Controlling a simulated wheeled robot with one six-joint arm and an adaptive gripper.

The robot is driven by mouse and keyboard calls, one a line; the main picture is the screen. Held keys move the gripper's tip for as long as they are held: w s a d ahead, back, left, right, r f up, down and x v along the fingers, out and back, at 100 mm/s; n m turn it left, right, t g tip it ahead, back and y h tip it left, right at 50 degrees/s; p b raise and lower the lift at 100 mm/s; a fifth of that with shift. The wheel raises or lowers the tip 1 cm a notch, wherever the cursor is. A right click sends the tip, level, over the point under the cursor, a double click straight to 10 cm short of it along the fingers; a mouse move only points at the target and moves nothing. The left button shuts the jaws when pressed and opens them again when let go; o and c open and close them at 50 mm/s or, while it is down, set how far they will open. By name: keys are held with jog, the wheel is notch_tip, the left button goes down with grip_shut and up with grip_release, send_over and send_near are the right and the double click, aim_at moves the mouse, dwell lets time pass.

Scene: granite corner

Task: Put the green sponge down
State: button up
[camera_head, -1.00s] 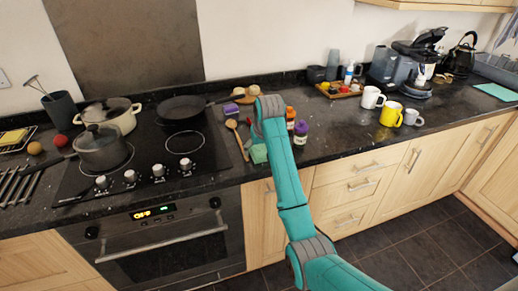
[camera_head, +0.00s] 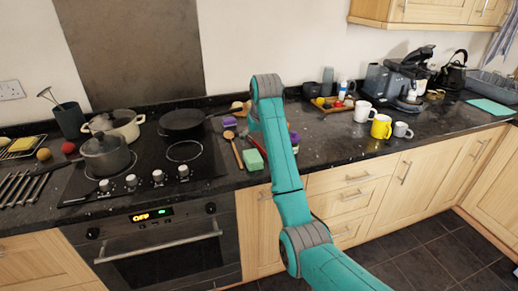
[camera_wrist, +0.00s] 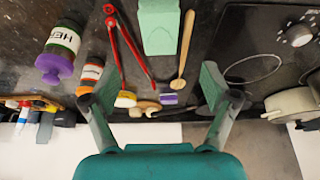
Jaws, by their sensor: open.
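The green sponge (camera_head: 253,159) lies on the dark granite counter near its front edge, right of the hob. It also shows at the top of the wrist view (camera_wrist: 158,27), where its upper end is cut off by the frame. My gripper (camera_wrist: 160,74) is open, with its two fingers spread wide and nothing between the fingertips. The sponge is apart from both fingers, beyond the tips. In the head view the fingers are hidden behind my teal arm.
A wooden spoon (camera_wrist: 185,45) lies beside the sponge, and a red two-legged tool (camera_wrist: 126,45) lies on its other side. A purple-lidded jar (camera_wrist: 60,52) and an orange-labelled bottle (camera_wrist: 91,74) stand close by. The hob (camera_head: 150,170) with pots is left; mugs (camera_head: 381,127) stand right.

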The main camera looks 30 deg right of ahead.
aim_at(253, 156)
jog(key=shift+w+d+f, duration=0.35)
jog(key=shift+w+f, duration=0.3)
jog(key=shift+f, duration=0.05)
jog(key=x, duration=0.5)
jog(key=shift+s+a+x, duration=0.15)
jog(key=shift+x, duration=1.15)
jog(key=shift+s+a+x, duration=0.1)
jog(key=shift+x, duration=1.2)
jog(key=shift+f, duration=0.15)
jog(key=c, duration=1.1)
notch_tip(253, 156, up, 10)
jog(key=shift+f, duration=0.1)
jog(key=shift+s, duration=0.1)
